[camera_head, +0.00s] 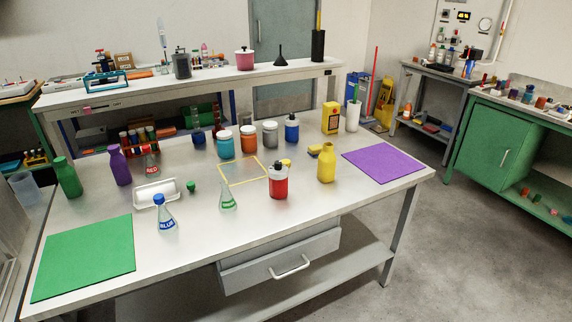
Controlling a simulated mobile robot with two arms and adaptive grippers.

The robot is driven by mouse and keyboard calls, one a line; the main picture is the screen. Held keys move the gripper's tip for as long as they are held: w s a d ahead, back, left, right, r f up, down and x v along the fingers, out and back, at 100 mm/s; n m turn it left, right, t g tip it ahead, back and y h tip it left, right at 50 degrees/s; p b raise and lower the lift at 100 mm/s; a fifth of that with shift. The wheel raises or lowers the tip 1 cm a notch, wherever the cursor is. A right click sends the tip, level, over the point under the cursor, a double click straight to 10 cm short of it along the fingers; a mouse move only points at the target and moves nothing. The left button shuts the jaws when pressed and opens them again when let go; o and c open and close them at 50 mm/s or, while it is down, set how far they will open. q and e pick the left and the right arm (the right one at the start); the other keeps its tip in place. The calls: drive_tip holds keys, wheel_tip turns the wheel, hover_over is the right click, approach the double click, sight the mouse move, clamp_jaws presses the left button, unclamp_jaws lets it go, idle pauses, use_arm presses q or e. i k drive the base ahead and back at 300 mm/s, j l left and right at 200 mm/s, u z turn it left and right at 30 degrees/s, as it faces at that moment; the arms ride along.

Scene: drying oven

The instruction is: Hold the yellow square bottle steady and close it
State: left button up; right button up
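A yellow bottle (326,164) with a narrower neck stands upright on the white table, right of the middle; no separate cap can be made out on its neck. Its body looks squarish, but this is hard to tell at this size. A small yellow piece (286,162), possibly a cap, lies to its left, partly behind the red jar's dark top. Another small yellow and dark block (314,151) lies just behind the bottle. A boxy yellow container (331,118) with a label stands farther back. Neither of my grippers is in view.
A red jar (278,183) stands left of the yellow bottle, and a purple mat (383,163) lies to its right. Flasks stand at the front, including a green-marked one (228,199). Several jars line the back. A green mat (84,257) lies front left, bare.

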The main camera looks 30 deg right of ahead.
sight(327, 160)
drive_tip(key=l+u, duration=0.2)
drive_tip(key=l, duration=0.85)
drive_tip(key=l+u, duration=0.15)
drive_tip(key=l, duration=0.85)
drive_tip(key=k+l+u, duration=0.2)
drive_tip(key=l, duration=0.85)
drive_tip(key=i, duration=0.1)
